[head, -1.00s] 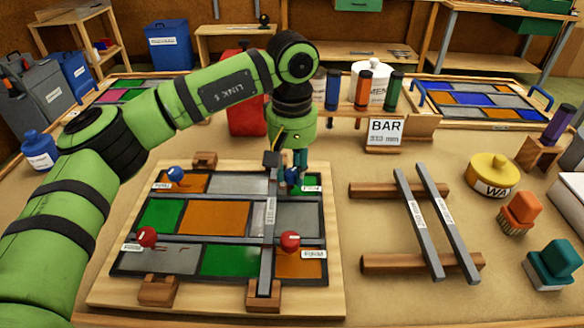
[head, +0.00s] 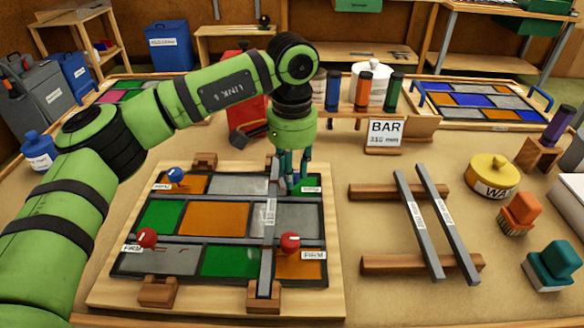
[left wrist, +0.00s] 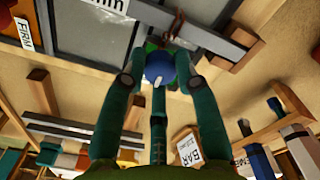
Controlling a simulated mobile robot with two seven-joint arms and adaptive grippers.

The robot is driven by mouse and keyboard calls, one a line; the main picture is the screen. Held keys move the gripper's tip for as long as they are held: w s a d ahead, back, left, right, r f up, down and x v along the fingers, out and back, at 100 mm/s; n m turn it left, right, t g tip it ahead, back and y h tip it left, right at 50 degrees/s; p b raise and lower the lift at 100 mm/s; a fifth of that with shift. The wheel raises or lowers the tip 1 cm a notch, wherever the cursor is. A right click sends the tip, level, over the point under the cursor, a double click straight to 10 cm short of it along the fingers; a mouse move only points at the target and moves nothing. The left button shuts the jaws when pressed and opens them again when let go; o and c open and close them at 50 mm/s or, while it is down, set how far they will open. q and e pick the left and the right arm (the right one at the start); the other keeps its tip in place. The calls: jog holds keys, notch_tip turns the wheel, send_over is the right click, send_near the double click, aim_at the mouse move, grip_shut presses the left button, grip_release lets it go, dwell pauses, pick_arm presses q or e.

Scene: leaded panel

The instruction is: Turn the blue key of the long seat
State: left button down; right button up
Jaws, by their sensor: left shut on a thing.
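The leaded panel (head: 100,292) lies on the table with a grey bar (head: 267,235) across it, its near end in a wooden seat (head: 263,295). My left gripper (head: 296,186) points down at the bar's far end. In the left wrist view its fingers (left wrist: 160,80) are closed around a round blue key (left wrist: 160,66), beside the bar (left wrist: 190,25). The far seat is mostly hidden by the gripper in the head view. Another blue key (head: 175,174) stands at the panel's far left. My right gripper is out of view.
Red keys stand at the panel's near left (head: 147,237) and near right (head: 289,241). Two spare bars (head: 418,220) lie on wooden rails to the right. A rack with coloured tubes (head: 364,92) and the BAR sign (head: 385,132) stand behind.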

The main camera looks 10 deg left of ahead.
pick_arm(q)
jog(key=shift+f+m, duration=0.1)
jog(key=shift+m, duration=0.6)
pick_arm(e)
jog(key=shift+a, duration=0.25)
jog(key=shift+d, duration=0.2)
pick_arm(q)
jog(key=c, duration=0.9)
grip_release()
jog(key=shift+c, duration=0.2)
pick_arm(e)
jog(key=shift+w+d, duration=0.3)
